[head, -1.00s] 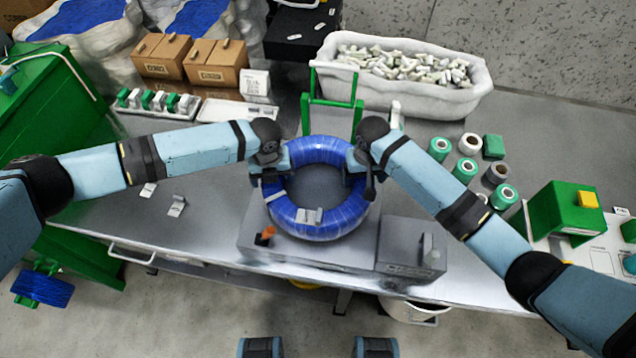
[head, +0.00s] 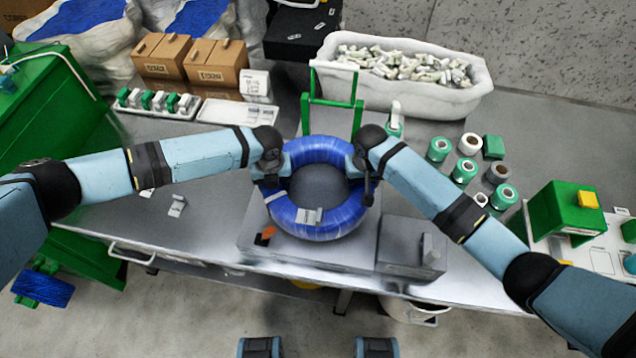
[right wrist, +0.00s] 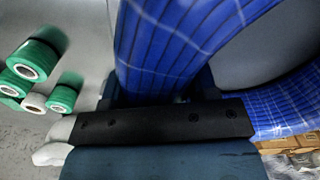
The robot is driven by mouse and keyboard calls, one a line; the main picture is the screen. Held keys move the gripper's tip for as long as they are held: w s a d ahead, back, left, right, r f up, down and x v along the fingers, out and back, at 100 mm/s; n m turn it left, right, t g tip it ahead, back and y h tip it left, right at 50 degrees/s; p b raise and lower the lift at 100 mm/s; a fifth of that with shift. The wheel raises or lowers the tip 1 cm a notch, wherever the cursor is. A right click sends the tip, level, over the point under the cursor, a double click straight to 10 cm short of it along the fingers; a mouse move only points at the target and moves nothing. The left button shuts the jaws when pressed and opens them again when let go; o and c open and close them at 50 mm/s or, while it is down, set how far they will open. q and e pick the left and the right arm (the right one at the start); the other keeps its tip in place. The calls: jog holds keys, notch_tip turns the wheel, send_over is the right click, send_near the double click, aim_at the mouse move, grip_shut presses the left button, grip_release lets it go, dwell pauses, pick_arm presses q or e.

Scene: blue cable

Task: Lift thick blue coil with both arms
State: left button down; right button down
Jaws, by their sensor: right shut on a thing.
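The thick blue coil (head: 340,222) is a ring over the grey metal platform on the workbench, with a small pale label at its front. My right gripper (head: 361,178) is at the coil's right side and is shut on it. In the right wrist view the coil (right wrist: 170,45) passes between the dark fingers (right wrist: 160,110) and fills the upper middle. My left gripper (head: 272,178) is at the coil's left side, touching it in the picture. Its fingertips are hidden by the wrist and coil, so its jaw state is unclear.
A green frame (head: 332,102) stands just behind the coil. A white tub (head: 440,98) of small pieces is behind right. Green and white tape rolls (head: 465,170) are on the right. A grey block (head: 410,248) sits front right. Cardboard boxes (head: 212,65) stand back left.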

pick_arm(q)
jog(key=shift+w+a+r, duration=0.1)
jog(key=shift+w+r, duration=0.1)
jog(key=shift+r, duration=0.05)
pick_arm(e)
jog(key=shift+w+d+r, duration=0.1)
jog(key=shift+r, duration=0.15)
